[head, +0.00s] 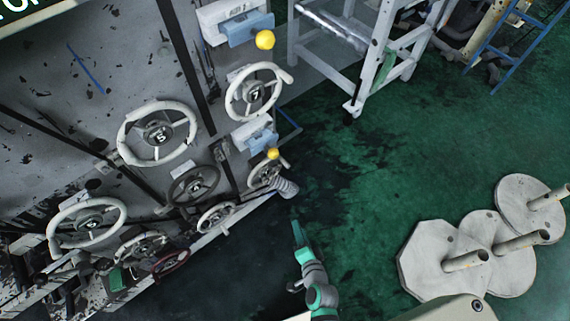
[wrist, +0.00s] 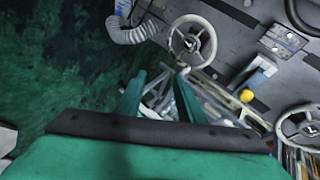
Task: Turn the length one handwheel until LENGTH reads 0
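Several handwheels sit on the grey panel, and no label I can read says which is length one. A small pale handwheel (head: 267,172) is at the panel's lower right corner; it also shows in the wrist view (wrist: 192,40), ahead of my fingers. A larger white wheel marked 7 (head: 254,93) is above it, partly seen in the wrist view (wrist: 308,122). Another white wheel is marked 5 (head: 158,134). My gripper (head: 297,232) is apart from the wheels, its two teal fingers open and empty in the wrist view (wrist: 160,73). No LENGTH reading is visible.
A ribbed grey hose (head: 285,187) hangs beside the small wheel. Yellow knobs (head: 272,154) stick out nearby. A dark display (head: 25,12) is cut off at top left. A white frame (head: 366,60) stands behind. Pale discs with pegs (head: 445,262) lie at right. Green floor between is clear.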

